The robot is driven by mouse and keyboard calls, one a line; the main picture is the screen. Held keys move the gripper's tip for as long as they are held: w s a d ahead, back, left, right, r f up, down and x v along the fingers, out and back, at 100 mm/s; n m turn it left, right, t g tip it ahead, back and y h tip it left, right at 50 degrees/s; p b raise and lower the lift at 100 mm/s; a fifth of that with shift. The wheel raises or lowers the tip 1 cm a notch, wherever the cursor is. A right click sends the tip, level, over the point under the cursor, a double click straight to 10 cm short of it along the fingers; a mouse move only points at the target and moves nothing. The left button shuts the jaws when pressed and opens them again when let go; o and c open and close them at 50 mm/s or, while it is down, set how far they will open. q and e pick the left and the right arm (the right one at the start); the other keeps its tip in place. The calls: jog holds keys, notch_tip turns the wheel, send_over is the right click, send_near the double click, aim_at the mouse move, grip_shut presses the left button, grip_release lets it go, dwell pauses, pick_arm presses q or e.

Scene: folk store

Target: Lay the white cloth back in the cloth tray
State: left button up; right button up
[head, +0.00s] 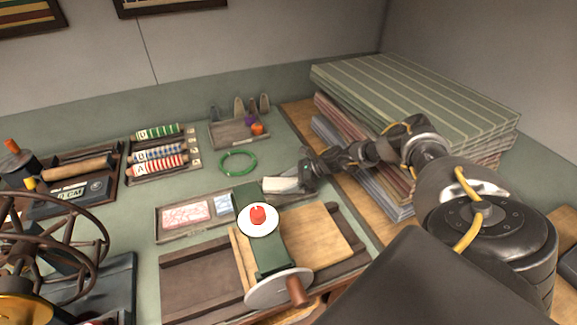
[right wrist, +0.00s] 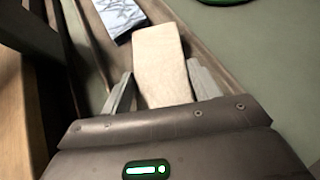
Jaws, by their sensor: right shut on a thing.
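The white cloth (head: 280,185) is a flat folded cream-white piece at the right end of the cloth tray (head: 196,229). My right gripper (head: 298,181) is shut on its near end. In the right wrist view the white cloth (right wrist: 160,62) lies lengthwise between the two fingers of the gripper (right wrist: 162,90), over the tray (right wrist: 200,35). I cannot tell whether it touches the tray floor. A red-and-white cloth (head: 186,214) and a blue-and-white cloth (head: 223,205) lie in the tray; the blue one also shows in the right wrist view (right wrist: 121,14). My left gripper is out of view.
A green-armed device with a white disc (head: 259,222) and red piece stands in front of the tray, on a wooden board. A green ring (head: 238,163) lies behind the tray. Striped stacked sheets (head: 420,95) rise at the right, beside my right arm. Green mat around the ring is clear.

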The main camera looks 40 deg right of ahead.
jog(key=shift+f+b, duration=0.45)
jog(key=shift+f, duration=0.1)
jog(key=o, duration=1.2)
jog(key=shift+c, duration=0.2)
notch_tip(320, 180, up, 3)
jog(key=shift+d+r, duration=0.1)
jog(key=s+a+r+b, duration=0.2)
jog(key=s+a+r, duration=0.6)
jog(key=s+r, duration=0.2)
jog(key=shift+s+a, duration=0.4)
jog(key=shift+s, duration=0.1)
